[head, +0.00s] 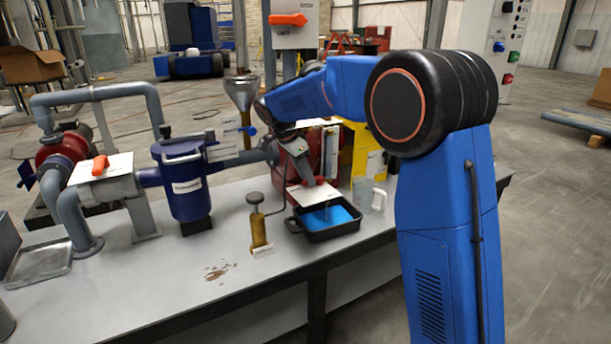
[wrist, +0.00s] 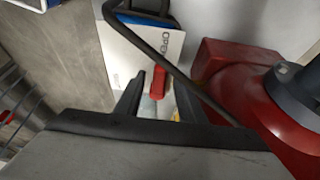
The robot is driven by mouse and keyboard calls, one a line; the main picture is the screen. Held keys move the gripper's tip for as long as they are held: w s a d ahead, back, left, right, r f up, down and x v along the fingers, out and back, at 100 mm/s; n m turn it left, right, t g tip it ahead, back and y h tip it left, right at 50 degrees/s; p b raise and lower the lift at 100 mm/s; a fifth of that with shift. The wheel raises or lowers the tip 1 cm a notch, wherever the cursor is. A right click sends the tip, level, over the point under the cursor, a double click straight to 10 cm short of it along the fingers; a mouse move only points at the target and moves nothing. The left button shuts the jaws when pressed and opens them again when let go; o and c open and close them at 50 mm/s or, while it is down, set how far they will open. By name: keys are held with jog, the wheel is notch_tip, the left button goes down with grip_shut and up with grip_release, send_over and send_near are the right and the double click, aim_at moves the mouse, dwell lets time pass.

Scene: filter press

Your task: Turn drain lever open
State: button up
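The drain lever's red handle (wrist: 158,82) shows in the wrist view in front of a white label plate (wrist: 135,50). The plate reads OPEN near its right edge, with a smaller word lower left that I cannot read surely. My gripper (wrist: 160,75) is open, with one finger on each side of the red handle and visible gaps between. In the head view my gripper (head: 316,182) points down at the white plate (head: 310,195), just behind a black tray (head: 322,238) of blue liquid. The lever itself is hidden there.
A dark bent rod (wrist: 170,65) crosses close to the right finger. A red housing (wrist: 235,65) stands at right. A brass pump (head: 257,228) and a clear jug (head: 366,195) flank the tray. The bench front is mostly clear.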

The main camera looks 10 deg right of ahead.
jog(key=v, duration=1.7)
jog(key=shift+r, duration=0.2)
